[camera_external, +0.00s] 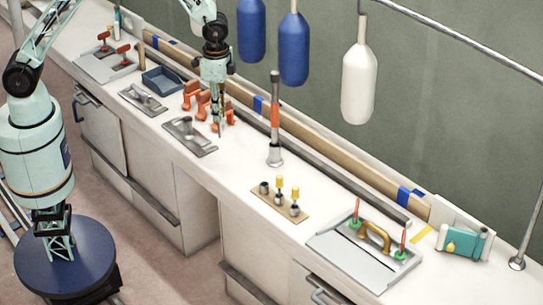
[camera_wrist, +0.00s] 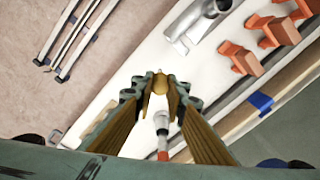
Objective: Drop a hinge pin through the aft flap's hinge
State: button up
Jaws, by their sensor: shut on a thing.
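My gripper (camera_external: 217,108) points down above the bench, beside the orange blocks. In the wrist view its fingers (camera_wrist: 158,88) are shut on a small yellow-headed piece (camera_wrist: 158,84), which looks like a hinge pin; its shank is mostly hidden. A grey flap panel (camera_external: 350,262) at the right has a brass handle (camera_external: 376,237) and two red-and-green uprights. Other grey plates (camera_external: 188,140) lie further left. I cannot tell which is the aft flap.
A tall rod with a red band (camera_external: 275,118) stands on the bench between gripper and rack. Orange blocks (camera_external: 190,95) stand close behind the gripper. Blue and white fenders (camera_external: 358,85) hang above. A teal device (camera_external: 464,242) sits at the far right.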

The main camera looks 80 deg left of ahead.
jog(key=shift+a+r+n, duration=0.3)
jog(key=shift+a+n, duration=0.4)
jog(key=shift+a, duration=0.1)
jog(key=shift+a+r+n, duration=0.25)
jog(key=shift+a+n, duration=0.45)
jog(key=shift+a, duration=0.15)
jog(key=shift+a+r+n, duration=0.3)
jog(key=shift+a+n, duration=0.4)
jog(key=shift+a, duration=0.1)
jog(key=shift+w, duration=0.1)
